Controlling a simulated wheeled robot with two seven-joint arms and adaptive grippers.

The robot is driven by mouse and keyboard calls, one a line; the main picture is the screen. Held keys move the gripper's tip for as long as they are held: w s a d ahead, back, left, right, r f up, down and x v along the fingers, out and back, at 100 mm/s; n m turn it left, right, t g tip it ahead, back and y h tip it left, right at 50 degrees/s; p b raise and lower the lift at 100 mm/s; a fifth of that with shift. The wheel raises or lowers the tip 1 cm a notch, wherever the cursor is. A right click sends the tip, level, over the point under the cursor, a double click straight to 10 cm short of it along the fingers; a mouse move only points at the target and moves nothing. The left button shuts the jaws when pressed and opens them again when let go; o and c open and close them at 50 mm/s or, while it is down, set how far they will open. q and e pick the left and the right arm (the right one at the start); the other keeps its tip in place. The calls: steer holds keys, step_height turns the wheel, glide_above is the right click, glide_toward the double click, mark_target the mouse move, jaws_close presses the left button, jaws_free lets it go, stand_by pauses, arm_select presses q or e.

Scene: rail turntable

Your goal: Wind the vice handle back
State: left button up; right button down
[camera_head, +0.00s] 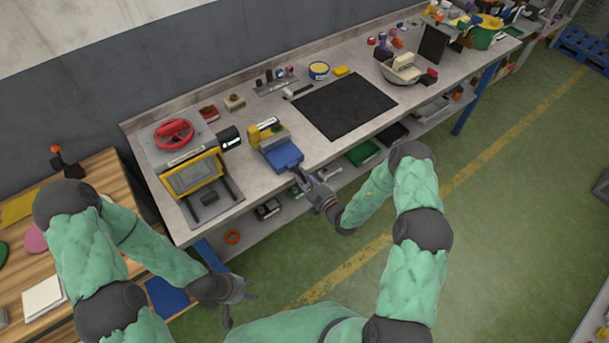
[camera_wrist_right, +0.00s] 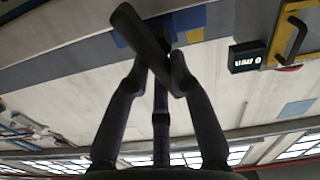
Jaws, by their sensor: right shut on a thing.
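The vice (camera_head: 283,154), with a blue front body and a yellow rear part, sits at the bench's front edge in the head view. My right gripper (camera_head: 302,176) is at its front, just off the bench edge. In the right wrist view its fingertips (camera_wrist_right: 158,72) are closed on the dark bar of the vice handle (camera_wrist_right: 142,32), which lies tilted across the picture. Blue parts of the vice (camera_wrist_right: 190,20) show behind the bar. In the head view the handle is mostly hidden by my right gripper. My left gripper (camera_head: 240,306) hangs open and empty, away from the bench.
A press-like machine with a red handwheel (camera_head: 173,133) and yellow-framed window stands left of the vice. A small black box (camera_head: 230,138) is between them. A black mat (camera_head: 345,103) lies to the right. Shelf trays (camera_head: 363,152) sit below. The floor in front is clear.

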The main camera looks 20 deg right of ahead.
steer(key=n, duration=0.5)
steer(key=shift+s+a+f+n+p, duration=0.1)
steer(key=shift+s+a+n+p, duration=0.05)
steer(key=shift+a+n+p, duration=0.2)
steer(key=n, duration=0.6)
steer(key=shift+s+a+f, duration=0.1)
steer(key=shift+a+f, duration=0.2)
steer(key=n, duration=0.3)
steer(key=f+n, duration=0.1)
steer(key=n, duration=0.2)
steer(key=shift+s+a+n, duration=0.1)
steer(key=shift+n, duration=0.15)
steer(key=n, duration=0.2)
steer(key=n+b, duration=0.1)
steer(key=n, duration=0.3)
steer(key=shift+f, duration=0.4)
steer(key=d+n+b, duration=0.1)
steer(key=n, duration=0.7)
steer(key=n+b, duration=0.1)
steer(key=n, duration=0.7)
steer(key=w+d+n+b, duration=0.1)
steer(key=n, duration=0.8)
steer(key=shift+d+r, duration=0.1)
steer(key=shift+d, duration=0.25)
steer(key=shift+n, duration=0.3)
